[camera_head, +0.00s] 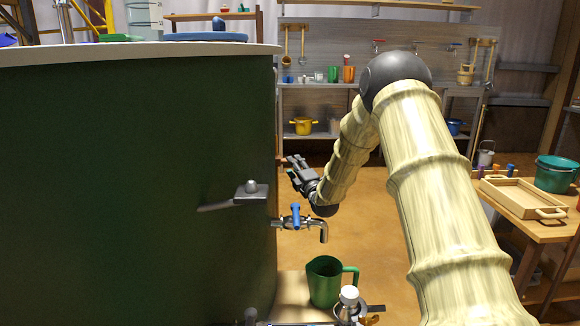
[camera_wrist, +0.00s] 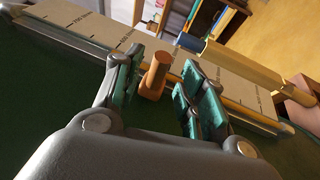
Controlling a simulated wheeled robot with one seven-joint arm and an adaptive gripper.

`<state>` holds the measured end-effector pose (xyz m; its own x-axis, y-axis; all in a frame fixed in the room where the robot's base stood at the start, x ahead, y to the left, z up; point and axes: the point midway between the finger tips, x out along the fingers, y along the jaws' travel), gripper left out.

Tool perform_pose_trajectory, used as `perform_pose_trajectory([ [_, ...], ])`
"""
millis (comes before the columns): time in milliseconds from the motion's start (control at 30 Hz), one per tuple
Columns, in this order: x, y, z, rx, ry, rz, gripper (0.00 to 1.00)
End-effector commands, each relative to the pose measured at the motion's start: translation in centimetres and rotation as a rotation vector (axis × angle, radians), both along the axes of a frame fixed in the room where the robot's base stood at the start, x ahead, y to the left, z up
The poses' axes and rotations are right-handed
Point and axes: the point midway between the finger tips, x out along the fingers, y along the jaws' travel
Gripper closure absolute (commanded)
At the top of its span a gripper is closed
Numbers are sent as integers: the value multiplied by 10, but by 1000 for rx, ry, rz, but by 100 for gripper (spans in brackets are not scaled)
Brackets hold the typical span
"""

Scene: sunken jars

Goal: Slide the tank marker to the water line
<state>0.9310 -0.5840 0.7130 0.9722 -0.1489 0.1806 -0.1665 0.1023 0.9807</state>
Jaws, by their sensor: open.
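The large dark green tank (camera_head: 130,170) fills the left of the head view. In the wrist view, a beige scale board (camera_wrist: 85,27) with dark tick marks runs slantwise along the green tank wall (camera_wrist: 40,75). An orange-brown peg (camera_wrist: 155,76), seemingly the marker's knob, stands out in front of the board between my fingers. My gripper (camera_wrist: 162,72) is open, one finger on each side of the peg, with gaps visible. In the head view my gripper (camera_head: 293,170) is beside the tank's right edge; the marker cannot be made out there. The water line cannot be made out.
A tap with a blue handle (camera_head: 296,216) sticks out below my gripper, above a green jug (camera_head: 324,281). A grey lever (camera_head: 250,191) sits on the tank's front. A table with a wooden tray (camera_head: 522,196) and a green bucket (camera_head: 556,174) stands at right.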

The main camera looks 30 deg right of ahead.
Motion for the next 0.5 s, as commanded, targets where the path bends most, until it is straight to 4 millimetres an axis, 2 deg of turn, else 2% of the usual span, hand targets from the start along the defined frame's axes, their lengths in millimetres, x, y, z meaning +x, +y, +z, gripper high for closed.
perform_pose_trajectory([
  [200,29,-2,3,0,-1,2,59],
  [500,41,-4,7,1,0,2,59],
])
